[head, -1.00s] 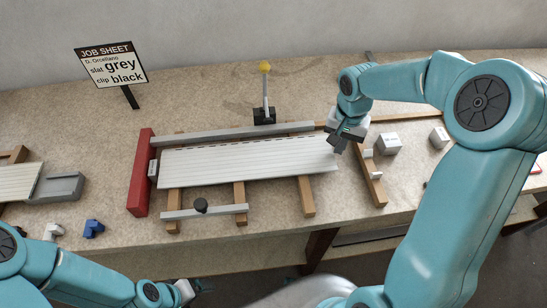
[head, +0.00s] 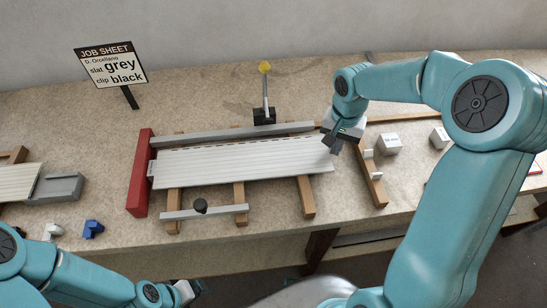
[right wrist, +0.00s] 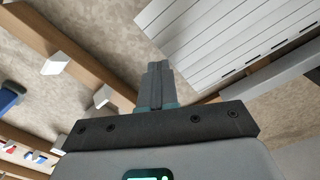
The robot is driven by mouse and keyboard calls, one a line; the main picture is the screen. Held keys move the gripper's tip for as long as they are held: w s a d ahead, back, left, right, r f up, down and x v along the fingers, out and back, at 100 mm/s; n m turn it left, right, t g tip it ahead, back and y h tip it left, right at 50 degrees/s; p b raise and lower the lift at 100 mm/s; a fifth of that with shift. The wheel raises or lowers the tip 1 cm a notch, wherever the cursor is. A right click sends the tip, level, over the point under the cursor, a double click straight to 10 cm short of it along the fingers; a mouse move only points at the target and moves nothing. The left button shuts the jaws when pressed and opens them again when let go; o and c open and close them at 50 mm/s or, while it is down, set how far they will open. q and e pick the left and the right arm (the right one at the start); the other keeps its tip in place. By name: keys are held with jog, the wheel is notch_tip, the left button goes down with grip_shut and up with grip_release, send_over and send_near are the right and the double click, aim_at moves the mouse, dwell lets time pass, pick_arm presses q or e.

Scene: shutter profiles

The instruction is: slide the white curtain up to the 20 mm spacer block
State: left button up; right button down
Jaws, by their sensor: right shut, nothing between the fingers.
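The white curtain (head: 240,163), a slatted panel, lies across wooden bearers in the head view, its left end close to a small pale block (head: 151,168) beside the red stop (head: 138,178). That block seems to be the spacer; its marking is unreadable, and I cannot tell whether the curtain touches it. My right gripper (head: 332,145) is shut and empty at the curtain's right end; contact is unclear. The right wrist view shows its closed fingers (right wrist: 158,85) beside the curtain (right wrist: 215,35). My left gripper (head: 194,290) is low in the head view, jaws unclear.
A grey rail (head: 235,134) runs behind the curtain, and a shorter bar (head: 222,211) with a black knob lies in front. A wooden bearer (head: 366,165) with white pegs is right of it. White blocks (head: 389,144) stand further right. A yellow-topped post (head: 265,90) stands behind.

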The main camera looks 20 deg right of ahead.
jog(key=shift+d, duration=0.1)
jog(key=shift+s+d, duration=0.25)
jog(key=shift+d, duration=0.4)
notch_tip(320, 180, up, 7)
jog(key=p, duration=0.4)
jog(key=shift+f, duration=0.2)
dwell(0.5)
